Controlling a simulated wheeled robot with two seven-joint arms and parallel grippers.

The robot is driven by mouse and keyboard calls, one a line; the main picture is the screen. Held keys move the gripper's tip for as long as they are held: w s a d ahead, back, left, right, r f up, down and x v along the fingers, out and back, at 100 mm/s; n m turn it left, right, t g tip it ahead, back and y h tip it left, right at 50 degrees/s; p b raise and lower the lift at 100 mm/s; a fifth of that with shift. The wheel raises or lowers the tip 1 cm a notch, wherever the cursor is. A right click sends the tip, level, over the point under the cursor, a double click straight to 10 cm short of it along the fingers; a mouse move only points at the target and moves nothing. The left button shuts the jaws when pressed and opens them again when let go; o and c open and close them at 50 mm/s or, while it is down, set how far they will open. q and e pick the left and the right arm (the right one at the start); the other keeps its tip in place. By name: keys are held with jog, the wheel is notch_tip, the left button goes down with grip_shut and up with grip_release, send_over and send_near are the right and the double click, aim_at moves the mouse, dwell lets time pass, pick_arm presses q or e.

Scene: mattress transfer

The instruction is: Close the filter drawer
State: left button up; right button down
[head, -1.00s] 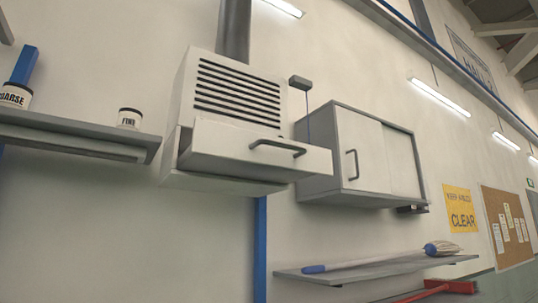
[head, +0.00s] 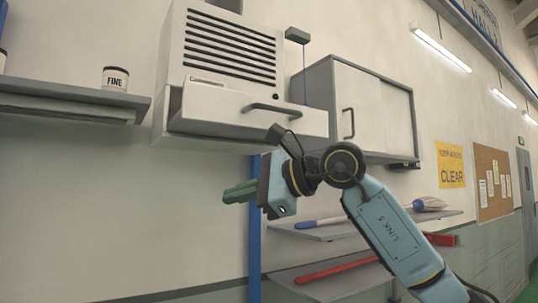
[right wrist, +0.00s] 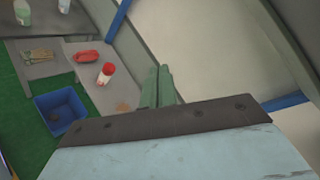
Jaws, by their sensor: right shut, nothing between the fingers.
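The filter drawer (head: 205,108) is the pale drawer at the bottom of the vented wall unit (head: 215,50). It stands out from the unit, with a gap showing at its left side. A dark bar handle (head: 272,109) is on its front. My right gripper (head: 236,194) is below the drawer front, pointing left, apart from the drawer and handle. Its green fingers are together and empty; they also show in the right wrist view (right wrist: 157,88). My left gripper is not in view.
A shelf (head: 60,95) with a FINE tin (head: 115,78) is at the left. A white cabinet (head: 370,105) hangs to the right of the unit. Lower shelves hold a mop (head: 425,204) and a red-handled tool (head: 335,268). A blue post (head: 254,240) runs below the unit.

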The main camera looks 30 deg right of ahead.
jog(key=s+d+r+t+h+p, duration=0.1)
jog(key=s+d+r+t+h, duration=0.6)
jog(key=s+r, duration=0.6)
jog(key=h+p, duration=0.1)
jog(key=p, duration=0.4)
send_near(261, 125)
jog(key=shift+n+g, duration=0.4)
jog(key=w, duration=0.6)
jog(key=shift+w+a+r, duration=0.1)
jog(key=shift+w+r, duration=0.25)
jog(key=shift+w, duration=0.05)
